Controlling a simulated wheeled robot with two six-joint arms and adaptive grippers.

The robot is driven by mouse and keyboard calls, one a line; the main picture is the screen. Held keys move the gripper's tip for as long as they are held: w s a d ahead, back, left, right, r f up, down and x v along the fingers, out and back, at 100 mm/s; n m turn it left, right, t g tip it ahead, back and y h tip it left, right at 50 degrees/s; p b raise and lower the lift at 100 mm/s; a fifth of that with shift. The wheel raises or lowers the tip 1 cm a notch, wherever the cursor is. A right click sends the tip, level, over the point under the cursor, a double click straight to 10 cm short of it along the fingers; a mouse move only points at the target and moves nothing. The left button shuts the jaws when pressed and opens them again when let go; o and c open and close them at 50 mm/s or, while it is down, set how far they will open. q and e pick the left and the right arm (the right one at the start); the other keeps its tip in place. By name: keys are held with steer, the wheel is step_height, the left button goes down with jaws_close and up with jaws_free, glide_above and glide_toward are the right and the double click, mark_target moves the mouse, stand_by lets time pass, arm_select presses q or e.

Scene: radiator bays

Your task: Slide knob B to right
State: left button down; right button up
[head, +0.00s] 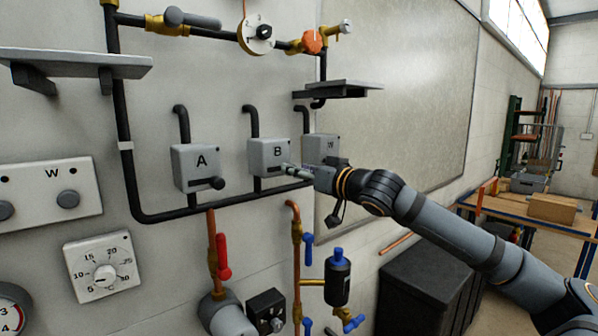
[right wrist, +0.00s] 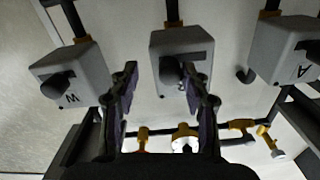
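Box B (head: 269,156) is a grey wall box on a black pipe, in the middle of the head view. In the right wrist view, which is upside down, box B (right wrist: 198,47) is at top centre. Its dark knob B (right wrist: 170,72) sticks out towards the camera, at the left part of a dark slot. My right gripper (head: 289,169) reaches box B from the right and hides the knob in the head view. In the right wrist view its fingers are apart, with knob B between the tips, nearer the right finger; contact is unclear. My left gripper is not in view.
Box A (head: 195,162) with its dark knob (head: 217,183) hangs left of box B. Box W (head: 322,147) is close on the right, partly behind my right gripper. A black pipe runs below the boxes. A small shelf (head: 343,88) juts out above box W.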

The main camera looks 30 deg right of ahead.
steer(key=shift+s+a+r, duration=0.1)
steer(key=shift+a+r, duration=0.05)
steer(key=shift+r, duration=0.6)
step_height(320, 180, up, 8)
steer(key=shift+r, duration=0.25)
